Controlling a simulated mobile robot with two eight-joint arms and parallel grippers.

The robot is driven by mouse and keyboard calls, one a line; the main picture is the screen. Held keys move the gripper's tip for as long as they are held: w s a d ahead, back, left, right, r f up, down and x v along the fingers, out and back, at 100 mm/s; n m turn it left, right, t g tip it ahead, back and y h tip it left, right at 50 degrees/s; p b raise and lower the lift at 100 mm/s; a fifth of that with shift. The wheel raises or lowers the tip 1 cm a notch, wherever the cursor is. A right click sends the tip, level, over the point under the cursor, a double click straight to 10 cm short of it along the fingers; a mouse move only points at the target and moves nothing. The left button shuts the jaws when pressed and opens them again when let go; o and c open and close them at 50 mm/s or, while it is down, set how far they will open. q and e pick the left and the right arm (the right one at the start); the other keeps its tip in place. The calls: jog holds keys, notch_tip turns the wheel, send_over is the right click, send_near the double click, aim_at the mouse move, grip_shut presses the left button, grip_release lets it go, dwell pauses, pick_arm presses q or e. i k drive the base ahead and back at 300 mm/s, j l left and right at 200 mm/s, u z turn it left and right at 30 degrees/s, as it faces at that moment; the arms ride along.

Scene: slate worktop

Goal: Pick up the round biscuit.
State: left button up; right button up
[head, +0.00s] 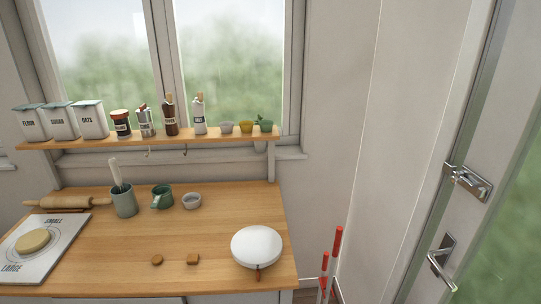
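A small round brown biscuit (157,260) lies on the wooden worktop (140,228) near its front edge. A second brown biscuit (193,259), squarish in outline, lies just to its right, with a small gap between them. Neither of my grippers is in the head view. Nothing covers the round biscuit.
A white round dish or pan (257,245) stands right of the biscuits. A board (30,262) with pale dough (33,241) and a rolling pin (66,202) are at left. A utensil pot (124,201), green mug (161,197) and small bowl (192,201) stand behind. The worktop's middle is clear.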

aim_at(157, 259)
jog(key=j+u, duration=0.1)
jog(key=u, duration=0.4)
jog(key=j+u, duration=0.1)
jog(key=u, duration=0.35)
jog(key=j+u, duration=0.1)
jog(key=u, duration=0.4)
jog(key=i+u, duration=0.1)
jog(key=u, duration=0.4)
jog(key=i+j, duration=0.15)
